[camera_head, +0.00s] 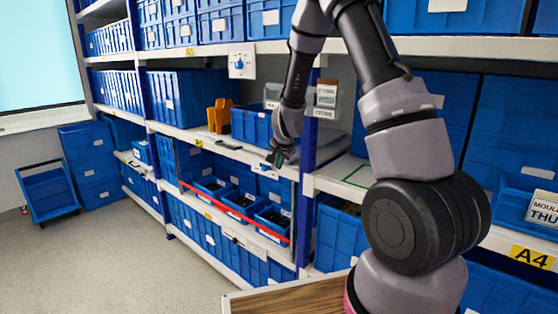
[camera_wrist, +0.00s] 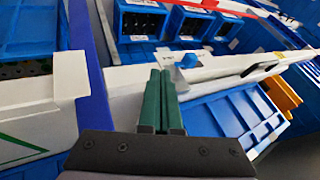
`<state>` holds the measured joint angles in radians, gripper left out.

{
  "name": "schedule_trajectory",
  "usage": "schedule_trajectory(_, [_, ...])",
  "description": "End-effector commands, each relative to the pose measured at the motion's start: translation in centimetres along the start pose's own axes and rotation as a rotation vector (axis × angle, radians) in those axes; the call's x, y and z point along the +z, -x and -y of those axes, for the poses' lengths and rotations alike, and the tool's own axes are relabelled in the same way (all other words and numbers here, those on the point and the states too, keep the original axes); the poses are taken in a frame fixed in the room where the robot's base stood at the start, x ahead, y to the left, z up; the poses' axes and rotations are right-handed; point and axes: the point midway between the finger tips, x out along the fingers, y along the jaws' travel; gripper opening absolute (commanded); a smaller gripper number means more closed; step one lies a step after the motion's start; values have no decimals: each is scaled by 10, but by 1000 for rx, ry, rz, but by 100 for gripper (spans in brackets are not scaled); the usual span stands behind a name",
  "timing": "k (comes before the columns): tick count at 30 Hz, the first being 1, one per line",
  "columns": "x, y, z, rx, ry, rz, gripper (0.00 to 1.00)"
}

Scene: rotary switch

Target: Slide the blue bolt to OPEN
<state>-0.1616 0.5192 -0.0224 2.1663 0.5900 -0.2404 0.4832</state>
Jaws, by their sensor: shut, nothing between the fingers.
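The blue bolt shows in the wrist view as a small blue knob (camera_wrist: 188,61) on a white plate at the shelf's front edge. In the head view a small blue spot (camera_head: 265,167), seemingly the same bolt, sits on the shelf edge just below my gripper (camera_head: 275,158). My gripper's green fingers (camera_wrist: 161,74) are shut and empty. In the wrist view their tips are close to the bolt, with the knob just beyond and to the right; I cannot tell whether they touch. No OPEN mark is readable.
A white plate with a blue knob (camera_head: 240,65) hangs from the upper shelf edge. A blue upright post (camera_head: 309,150) stands right of my gripper. Blue bins (camera_head: 240,203) and a red rail (camera_head: 235,212) are below. An orange bin (camera_head: 219,115) stands left on the shelf.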

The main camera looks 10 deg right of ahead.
Motion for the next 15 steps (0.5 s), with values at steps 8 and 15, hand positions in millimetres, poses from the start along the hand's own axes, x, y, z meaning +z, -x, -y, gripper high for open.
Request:
schedule_trajectory(8, [1,-57,4,-2,2,1,0])
schedule_trajectory(15, [0,-69,31,-1,2,0,0])
